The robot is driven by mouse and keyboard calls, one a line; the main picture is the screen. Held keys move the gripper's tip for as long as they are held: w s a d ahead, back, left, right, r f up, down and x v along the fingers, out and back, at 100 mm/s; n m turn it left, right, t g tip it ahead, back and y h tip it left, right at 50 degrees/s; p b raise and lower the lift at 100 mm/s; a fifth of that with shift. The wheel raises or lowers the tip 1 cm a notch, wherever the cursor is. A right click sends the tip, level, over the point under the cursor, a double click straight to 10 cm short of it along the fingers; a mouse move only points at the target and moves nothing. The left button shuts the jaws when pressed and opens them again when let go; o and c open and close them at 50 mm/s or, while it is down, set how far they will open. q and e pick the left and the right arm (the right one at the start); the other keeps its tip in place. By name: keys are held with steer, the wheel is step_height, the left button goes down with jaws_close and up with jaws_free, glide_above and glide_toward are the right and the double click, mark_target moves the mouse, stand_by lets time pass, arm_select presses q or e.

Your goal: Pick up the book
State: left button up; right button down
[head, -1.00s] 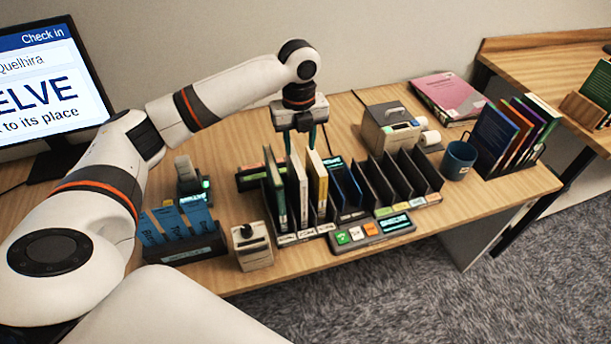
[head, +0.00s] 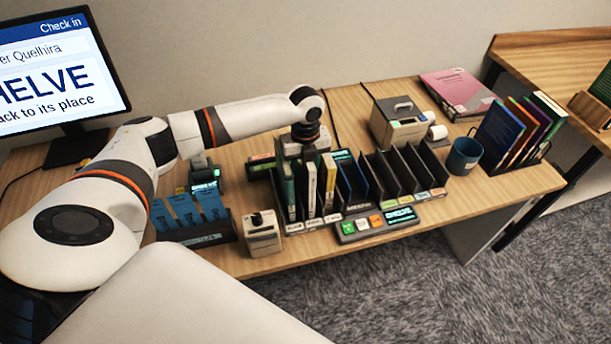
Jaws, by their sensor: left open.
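Three upright books stand at the left end of a black slotted sorter (head: 345,207): a green one (head: 287,190), a white one (head: 311,190) and a cream-yellow one (head: 330,183). My left gripper (head: 303,160) points down right at the tops of these books. It is open, but its fingertips are mostly hidden among or behind the books, so I cannot tell which book lies between them. A dark blue item (head: 358,178) sits in a slot farther right. My right gripper is not in view.
A button panel (head: 376,223) lies before the sorter. A blue-card tray (head: 207,232) and a small beige box (head: 262,234) stand to the left. A printer (head: 398,121), blue mug (head: 464,156), pink book (head: 457,92) and a rack of books (head: 500,134) stand right.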

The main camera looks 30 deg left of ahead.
arm_select(q)
jaws_close()
steer(key=shift+r, duration=0.15)
